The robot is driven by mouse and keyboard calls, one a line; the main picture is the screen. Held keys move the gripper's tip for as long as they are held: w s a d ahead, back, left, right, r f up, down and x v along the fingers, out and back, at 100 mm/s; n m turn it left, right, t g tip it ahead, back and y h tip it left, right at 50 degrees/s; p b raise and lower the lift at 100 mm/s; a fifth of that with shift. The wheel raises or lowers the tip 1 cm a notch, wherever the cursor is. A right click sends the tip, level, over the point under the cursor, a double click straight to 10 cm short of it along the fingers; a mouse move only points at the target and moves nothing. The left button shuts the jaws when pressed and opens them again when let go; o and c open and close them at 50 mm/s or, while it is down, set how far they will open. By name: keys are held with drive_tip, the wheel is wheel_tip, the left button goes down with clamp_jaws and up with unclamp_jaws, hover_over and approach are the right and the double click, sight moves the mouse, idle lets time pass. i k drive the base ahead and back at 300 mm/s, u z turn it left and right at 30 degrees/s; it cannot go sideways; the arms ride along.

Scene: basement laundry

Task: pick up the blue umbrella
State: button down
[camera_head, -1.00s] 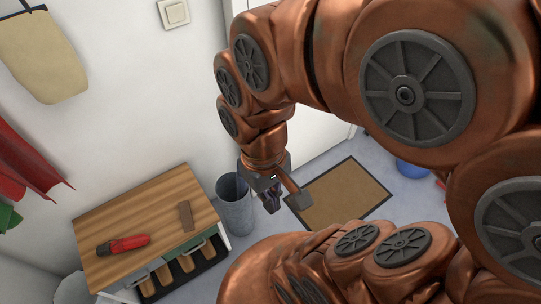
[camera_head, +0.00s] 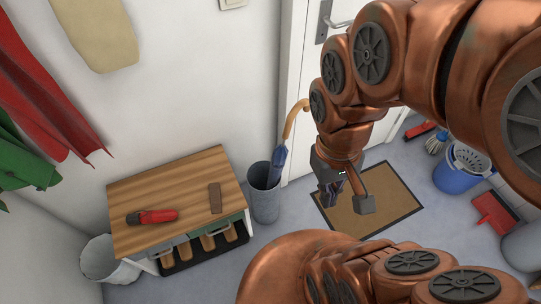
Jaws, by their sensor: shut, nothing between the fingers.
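The blue umbrella (camera_head: 278,161) stands folded in a grey bin (camera_head: 264,204) beside the door. Its curved tan wooden handle (camera_head: 293,117) sticks up above the rim, and its lower part is hidden inside the bin. My gripper (camera_head: 329,200) points down to the right of the umbrella, over the doormat. It is shut and empty, apart from the umbrella.
A wooden-topped cabinet (camera_head: 160,193) stands left of the bin, with a red and black object (camera_head: 152,217) and a brown block (camera_head: 215,198) on it. A doormat (camera_head: 400,205) lies by the door. A blue mop bucket (camera_head: 455,178) and red dustpan (camera_head: 497,213) are at the right.

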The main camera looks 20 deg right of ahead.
sight(281, 152)
drive_tip(key=u, duration=3.5)
drive_tip(key=k, duration=1.55)
drive_tip(key=u, duration=0.15)
